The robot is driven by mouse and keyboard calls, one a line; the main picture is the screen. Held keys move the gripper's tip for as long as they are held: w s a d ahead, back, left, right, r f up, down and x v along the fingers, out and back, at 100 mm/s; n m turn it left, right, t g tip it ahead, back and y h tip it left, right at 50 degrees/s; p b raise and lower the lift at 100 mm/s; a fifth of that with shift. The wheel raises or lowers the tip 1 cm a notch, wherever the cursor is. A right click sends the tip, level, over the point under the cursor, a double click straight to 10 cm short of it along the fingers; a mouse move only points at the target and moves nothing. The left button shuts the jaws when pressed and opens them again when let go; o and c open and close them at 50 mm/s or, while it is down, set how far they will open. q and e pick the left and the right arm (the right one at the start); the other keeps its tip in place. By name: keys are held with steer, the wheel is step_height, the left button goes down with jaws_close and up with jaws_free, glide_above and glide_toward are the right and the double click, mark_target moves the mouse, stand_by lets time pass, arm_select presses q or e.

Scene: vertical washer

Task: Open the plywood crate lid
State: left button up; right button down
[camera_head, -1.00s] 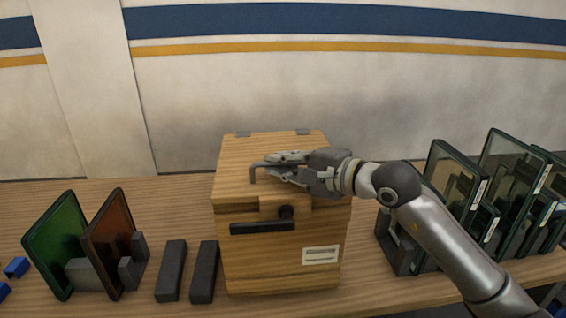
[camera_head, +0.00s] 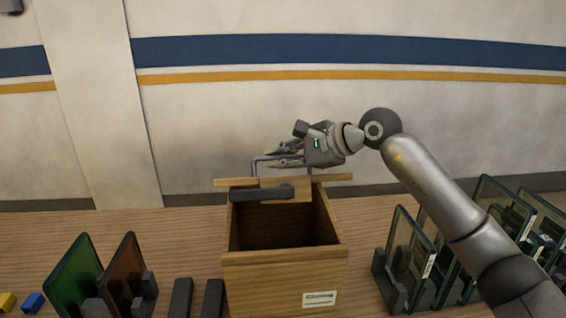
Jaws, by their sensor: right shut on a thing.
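The plywood crate (camera_head: 284,276) stands on the wooden table with its dark inside showing through the open top. Its lid (camera_head: 333,178) is swung up above the crate's back edge, seen nearly edge-on, with a dark bar (camera_head: 262,193) on its front edge. A grey bent handle (camera_head: 254,167) sticks up from the lid. My right gripper (camera_head: 277,157) is at the lid's handle, shut on it. The hinges are hidden. My left gripper is not in view.
Green (camera_head: 77,277) and brown (camera_head: 127,270) panels stand in holders left of the crate, beside two dark blocks (camera_head: 181,297). Framed glass panels (camera_head: 410,250) stand close on the right under my right arm. A wall is behind the table.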

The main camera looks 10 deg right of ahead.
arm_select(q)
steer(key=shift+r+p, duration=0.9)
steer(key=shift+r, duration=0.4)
arm_select(e)
steer(key=shift+w+r+m+g, duration=0.3)
steer(key=shift+w+r+g, duration=0.1)
steer(key=shift+w+r, duration=0.7)
steer(key=shift+s+r, duration=0.1)
steer(key=shift+s, duration=0.05)
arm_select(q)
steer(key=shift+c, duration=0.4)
